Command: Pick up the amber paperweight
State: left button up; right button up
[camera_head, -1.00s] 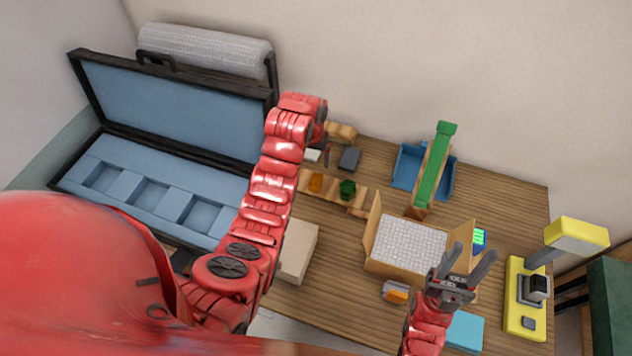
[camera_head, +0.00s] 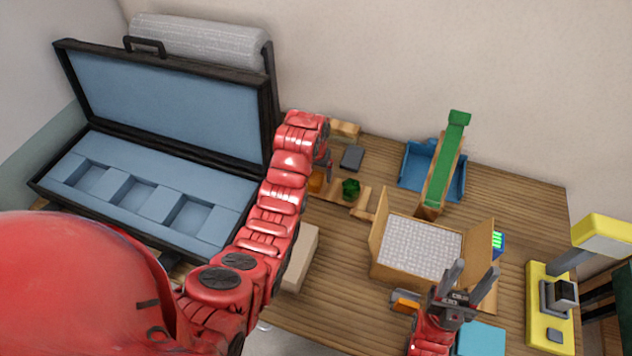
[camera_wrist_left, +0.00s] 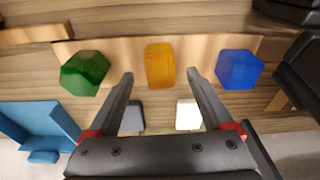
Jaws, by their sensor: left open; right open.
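The amber paperweight (camera_wrist_left: 160,65) sits on a light wooden board (camera_wrist_left: 122,53) between a green paperweight (camera_wrist_left: 85,72) and a blue one (camera_wrist_left: 239,69) in the left wrist view. In the head view the amber paperweight (camera_head: 316,181) is partly hidden by my left arm. My left gripper (camera_wrist_left: 161,77) is open, with its fingertips to either side of the amber paperweight in the picture; I cannot tell whether they touch it. The green paperweight (camera_head: 350,189) also shows in the head view. My right gripper (camera_head: 469,276) is open and empty in front of the cardboard box.
A cardboard box (camera_head: 383,272) with white bubbly lining stands mid-table. A blue tray (camera_head: 411,170) with a green-topped ramp (camera_head: 445,165) is behind it. An open case (camera_head: 150,238) with blue foam lies left. A yellow device (camera_head: 538,300) stands right. Grey and white blocks lie near the board.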

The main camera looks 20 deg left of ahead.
aim_at(316, 177)
pick_arm(q)
notch_tip(316, 177, down, 3)
jog(key=shift+w+r+p, duration=0.1)
jog(key=shift+w+p, duration=0.05)
jog(key=shift+p, duration=0.7)
jog(key=shift+w+f, duration=0.15)
jog(key=shift+f, duration=0.35)
jog(key=shift+c, duration=0.2)
grip_shut()
